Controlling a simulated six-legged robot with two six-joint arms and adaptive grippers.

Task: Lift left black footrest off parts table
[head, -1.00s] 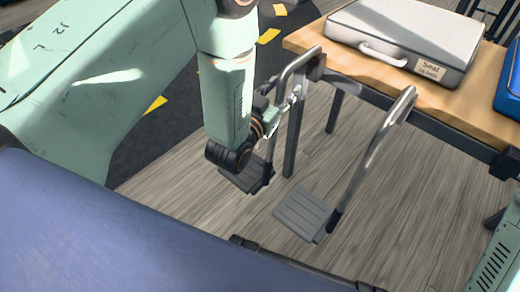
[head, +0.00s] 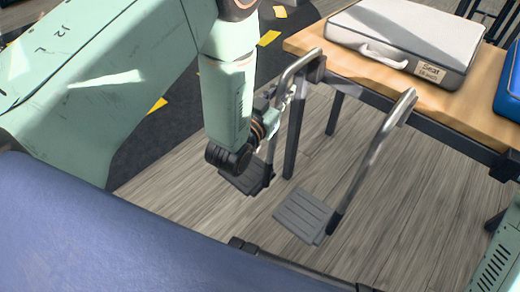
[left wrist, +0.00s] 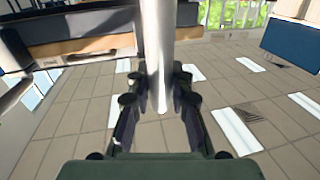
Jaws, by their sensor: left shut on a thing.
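The left footrest has a grey metal tube (head: 293,68) that curves over at the top by the table's corner, and a black foot plate (head: 240,181) low down, partly hidden by my left arm. My left gripper (head: 285,100) is shut on the tube below its bend. The left wrist view shows the gripper's dark fingers (left wrist: 160,92) on both sides of the pale tube (left wrist: 157,45). The tube's top still meets the edge of the parts table (head: 309,43); I cannot tell whether it bears on it. My right gripper is not in view.
A second footrest (head: 373,155) hangs at the table's front edge, to the right, with its plate low over the wood floor. A pale case (head: 400,38) labelled Seat and a blue case (head: 510,97) lie on the table. A dark table leg (head: 293,140) stands close behind the left footrest.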

